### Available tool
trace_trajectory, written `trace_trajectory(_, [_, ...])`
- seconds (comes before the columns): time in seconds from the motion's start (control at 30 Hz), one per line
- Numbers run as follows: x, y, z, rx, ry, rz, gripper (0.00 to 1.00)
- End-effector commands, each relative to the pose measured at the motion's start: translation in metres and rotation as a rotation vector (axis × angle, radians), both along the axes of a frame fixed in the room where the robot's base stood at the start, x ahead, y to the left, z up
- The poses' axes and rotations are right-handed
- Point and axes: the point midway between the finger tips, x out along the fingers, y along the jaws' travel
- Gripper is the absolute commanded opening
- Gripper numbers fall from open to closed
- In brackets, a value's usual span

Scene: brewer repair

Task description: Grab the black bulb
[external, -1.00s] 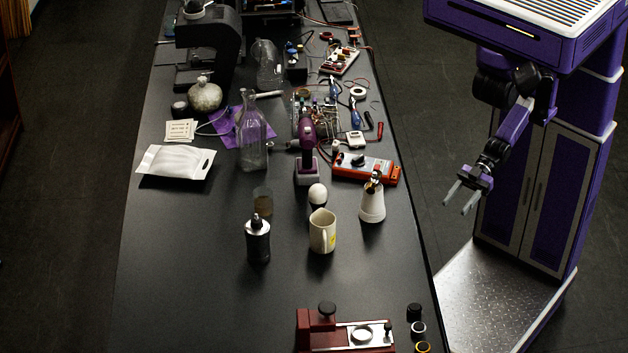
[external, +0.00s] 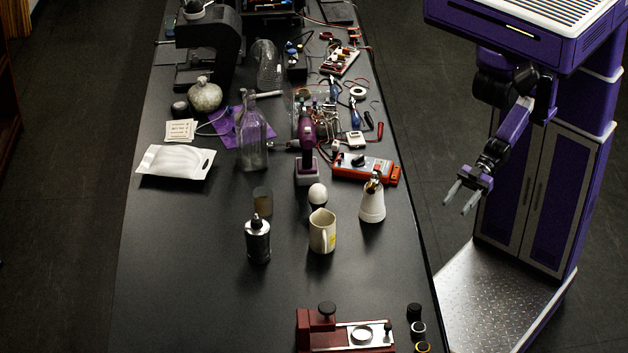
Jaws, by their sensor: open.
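No thing is plainly a black bulb at this size. Dark candidates are the black bottle with a silver collar (external: 257,242), upright on the table's near half, and a small black round piece (external: 414,312) near the table's right edge. A dark round knob (external: 327,309) tops the red device. My gripper (external: 456,207) is open and empty, off the table's right side, with its fingers pointing down-left. It is apart from all of these.
The long black table (external: 190,290) is clear at its near left. A cream mug (external: 322,232), a white cone-shaped bottle (external: 372,204) and an orange power strip (external: 365,169) stand nearest my gripper. A red device (external: 312,335) is at the front. Tools crowd the far half.

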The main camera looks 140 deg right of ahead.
Motion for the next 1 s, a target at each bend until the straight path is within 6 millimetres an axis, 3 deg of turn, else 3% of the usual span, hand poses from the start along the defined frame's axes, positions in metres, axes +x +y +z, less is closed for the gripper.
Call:
trace_trajectory(0.03, [0.0, 0.0, 0.0, 0.0, 0.0, 0.0, 0.51])
trace_trajectory(0.17, [0.0, 0.0, 0.0, 0.0, 0.0, 0.0, 0.75])
trace_trajectory(0.47, [0.001, -0.001, 0.001, -0.002, -0.002, -0.001, 0.75])
trace_trajectory(0.57, [0.011, -0.007, 0.007, -0.034, -0.024, -0.014, 0.75])
trace_trajectory(0.67, [0.032, -0.026, 0.022, -0.12, -0.068, -0.05, 0.75])
trace_trajectory(0.77, [0.061, -0.057, 0.046, -0.252, -0.124, -0.111, 0.75])
trace_trajectory(1.0, [0.115, -0.154, 0.12, -0.609, -0.207, -0.309, 0.75])
